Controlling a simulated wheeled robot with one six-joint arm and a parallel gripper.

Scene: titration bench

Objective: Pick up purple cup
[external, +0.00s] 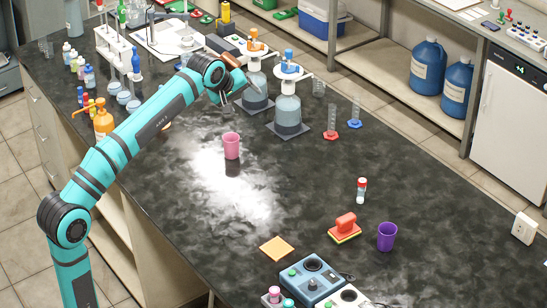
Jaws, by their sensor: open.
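The purple cup (387,236) stands upright on the dark bench top at the lower right, to the right of a red-handled sponge. A pink cup (232,146) stands upright nearer the middle of the bench. My gripper (226,105) is open and empty above the bench at the upper middle, near the pink cup and the glass dispenser bottles. It is far up and to the left of the purple cup.
Beside the purple cup are the red-handled sponge (345,229) and a small white-and-red bottle (361,190). Blue hotplate-like equipment (313,280) and an orange note (277,249) are near the front. Dispenser bottles (288,107) stand behind. The bench between the pink cup and sponge is clear.

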